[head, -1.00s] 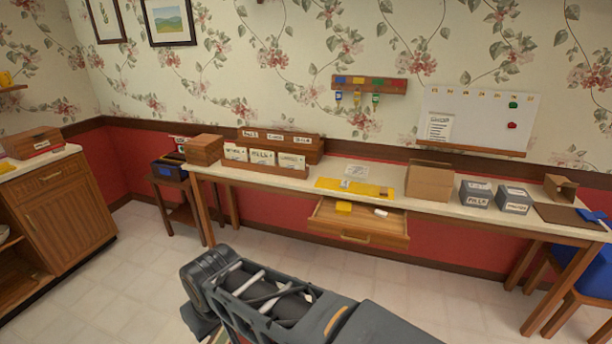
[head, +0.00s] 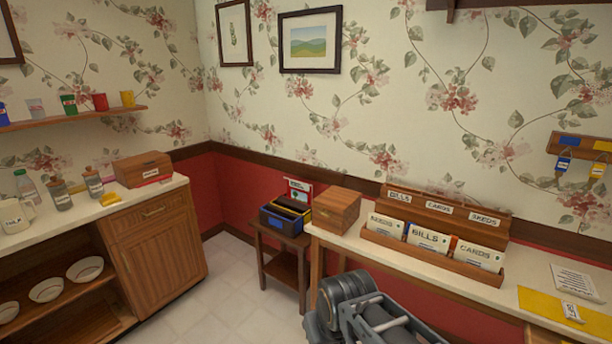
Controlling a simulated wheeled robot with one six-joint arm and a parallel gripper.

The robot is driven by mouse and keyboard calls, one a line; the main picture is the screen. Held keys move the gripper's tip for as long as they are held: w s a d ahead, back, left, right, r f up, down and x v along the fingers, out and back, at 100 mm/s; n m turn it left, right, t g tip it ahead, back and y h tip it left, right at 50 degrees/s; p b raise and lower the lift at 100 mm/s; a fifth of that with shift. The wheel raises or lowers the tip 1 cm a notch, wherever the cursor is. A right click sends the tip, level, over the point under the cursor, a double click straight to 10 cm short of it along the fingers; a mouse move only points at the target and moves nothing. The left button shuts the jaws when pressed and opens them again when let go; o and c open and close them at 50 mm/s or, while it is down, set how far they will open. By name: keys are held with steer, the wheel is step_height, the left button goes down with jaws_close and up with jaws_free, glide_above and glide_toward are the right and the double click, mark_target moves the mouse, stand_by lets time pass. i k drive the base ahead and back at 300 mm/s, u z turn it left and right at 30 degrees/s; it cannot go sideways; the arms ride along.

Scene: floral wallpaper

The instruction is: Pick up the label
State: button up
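A small white label with dark print (head: 571,311) is on the yellow mat (head: 545,303) at the lower right of the head view. Its print is too small to read. Other white labels are fixed on the wooden rack (head: 440,212), reading BILLS, CARDS and SEEDS. My arm shows at the bottom centre, in front of the table, but my gripper is not in view. The right part of the table is outside the picture.
A printed sheet (head: 577,280) lies behind the yellow mat. A wooden box (head: 336,212) stands left of the card rack. A small side table (head: 280,240) holds a dark box (head: 285,216). A wooden cabinet (head: 165,250) is at left, with clear floor between.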

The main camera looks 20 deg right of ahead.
mark_target(571, 312)
steer(key=z, duration=0.6)
steer(key=i, duration=0.95)
steer(key=z, duration=1.65)
steer(key=i, duration=0.65)
steer(key=z, duration=0.45)
